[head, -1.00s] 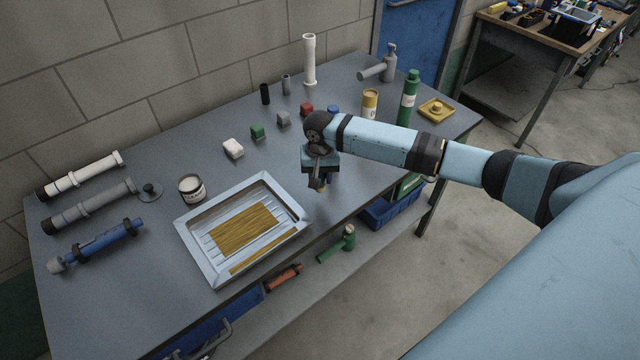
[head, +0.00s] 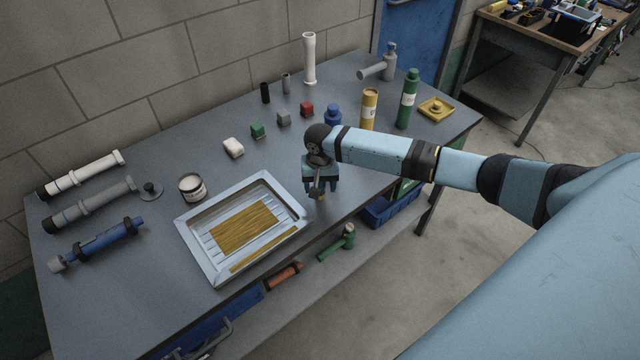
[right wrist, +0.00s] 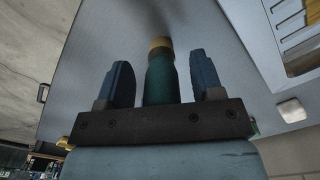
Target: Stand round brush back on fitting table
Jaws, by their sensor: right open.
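The round brush shows in the right wrist view, with a green handle (right wrist: 161,82), a brass collar and dark, blurred bristles beyond it. My right gripper (right wrist: 162,80) is open, with one blue finger on each side of the handle and visible gaps to both. In the head view my right gripper (head: 321,188) points down over the front part of the grey fitting table (head: 120,290), right of the tray. Only a small brass-coloured bit of the brush (head: 321,198) shows below it. Whether the bristles touch the table is hard to tell. My left gripper is not in view.
A metal tray (head: 194,243) lies left of the gripper. Several small blocks, a blue bottle (head: 333,115), a yellow tube (head: 369,108) and a green bottle (head: 407,98) stand behind. Pipes lie at the left. The table's front edge is close to the gripper.

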